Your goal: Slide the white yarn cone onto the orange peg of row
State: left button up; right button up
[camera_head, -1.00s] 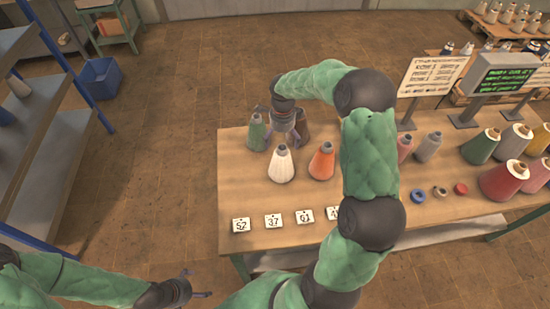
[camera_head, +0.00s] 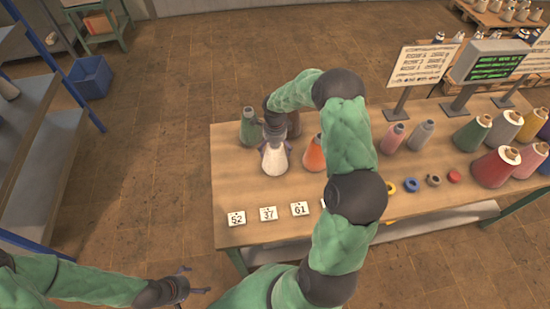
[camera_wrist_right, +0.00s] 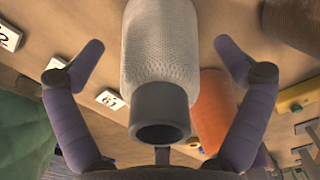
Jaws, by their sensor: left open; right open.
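The white yarn cone (camera_head: 274,160) stands on the left part of the table, between a green cone and an orange cone. My right gripper (camera_head: 275,146) is over its top from above, open. In the right wrist view the white cone (camera_wrist_right: 160,50) with its dark hollow tip lies between the two spread fingers (camera_wrist_right: 155,65), with gaps on both sides. My left gripper (camera_head: 190,282) is open and empty, low at the front left, away from the table. An orange peg of a row cannot be made out.
A green cone (camera_head: 249,128) and an orange cone (camera_head: 314,155) stand close by. Number cards (camera_head: 268,214) lie along the front edge. Several coloured cones (camera_head: 497,165), small rings (camera_head: 411,185) and a sign (camera_head: 423,66) are to the right. Blue-framed shelves stand left.

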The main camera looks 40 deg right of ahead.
jog(key=c, duration=1.7)
jog(key=shift+r, duration=0.1)
jog(key=shift+c, duration=0.2)
